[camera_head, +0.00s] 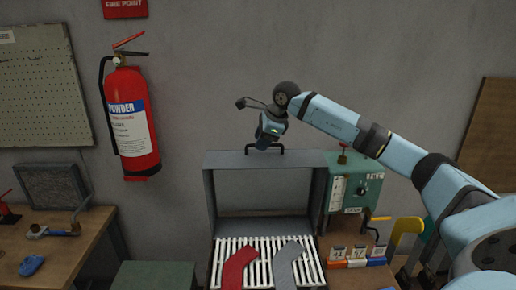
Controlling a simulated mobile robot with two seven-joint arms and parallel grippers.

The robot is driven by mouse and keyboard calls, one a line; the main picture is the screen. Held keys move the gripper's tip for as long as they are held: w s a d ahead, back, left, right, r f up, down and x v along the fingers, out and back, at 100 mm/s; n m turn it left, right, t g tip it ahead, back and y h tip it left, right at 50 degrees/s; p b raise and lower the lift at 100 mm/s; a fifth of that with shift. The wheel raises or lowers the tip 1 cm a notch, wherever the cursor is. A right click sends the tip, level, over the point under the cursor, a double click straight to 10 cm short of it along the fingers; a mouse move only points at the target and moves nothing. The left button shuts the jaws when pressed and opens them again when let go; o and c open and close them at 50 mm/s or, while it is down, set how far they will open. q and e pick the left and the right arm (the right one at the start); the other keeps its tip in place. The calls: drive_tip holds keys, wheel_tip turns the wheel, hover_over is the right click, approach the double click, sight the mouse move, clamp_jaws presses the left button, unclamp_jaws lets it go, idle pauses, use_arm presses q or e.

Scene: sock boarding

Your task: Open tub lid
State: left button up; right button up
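A grey box-like frame (212,190) with a dark handle (249,151) on its top edge stands behind a white slatted rack (229,245). I cannot tell whether this is the tub lid. A green box with a flat top (152,275) sits low at the front left, cut off by the picture's bottom edge; it may be the tub. My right gripper (263,144) points down at the handle, its tip at or just in front of it. Its fingers are too small and overlapped to read. My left gripper is not in view.
A red sock shape (238,268) and a grey one (288,265) lie on the rack. A green control box (357,187) stands right of the frame. Numbered blocks (357,256) and a yellow handle (406,232) are at the right. A bench (70,255) is at the left.

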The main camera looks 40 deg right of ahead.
drive_tip(key=b+v, duration=0.1)
drive_tip(key=v, duration=0.9)
drive_tip(key=shift+s+r, duration=0.15)
drive_tip(key=shift+r, duration=0.05)
drive_tip(key=shift+d, duration=0.1)
